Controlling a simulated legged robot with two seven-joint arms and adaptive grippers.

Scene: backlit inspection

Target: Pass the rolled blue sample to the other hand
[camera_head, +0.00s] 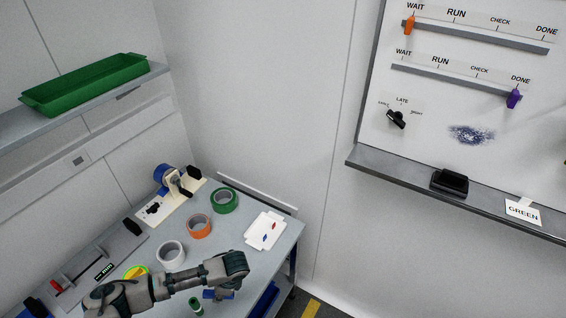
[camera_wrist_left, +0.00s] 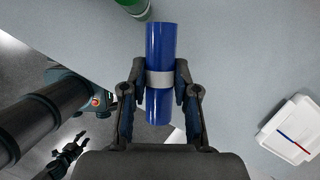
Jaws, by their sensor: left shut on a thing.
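The rolled blue sample (camera_wrist_left: 160,42) is a blue cylinder with a grey band round its middle. In the left wrist view my left gripper (camera_wrist_left: 159,92) is shut on it at the band, with a finger on each side. In the head view part of the blue sample (camera_head: 211,295) shows below my left wrist, and the fingers there are mostly hidden. My right gripper (camera_wrist_left: 66,153) shows small and dark at the lower left of the left wrist view, apart from the sample, with its fingers spread and empty.
A green roll (camera_head: 196,306) stands close to the held sample. The table carries green (camera_head: 223,201), orange (camera_head: 199,226) and white tape rolls (camera_head: 170,254), and a white tray (camera_head: 264,232). A whiteboard ledge (camera_head: 405,180) runs at the right.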

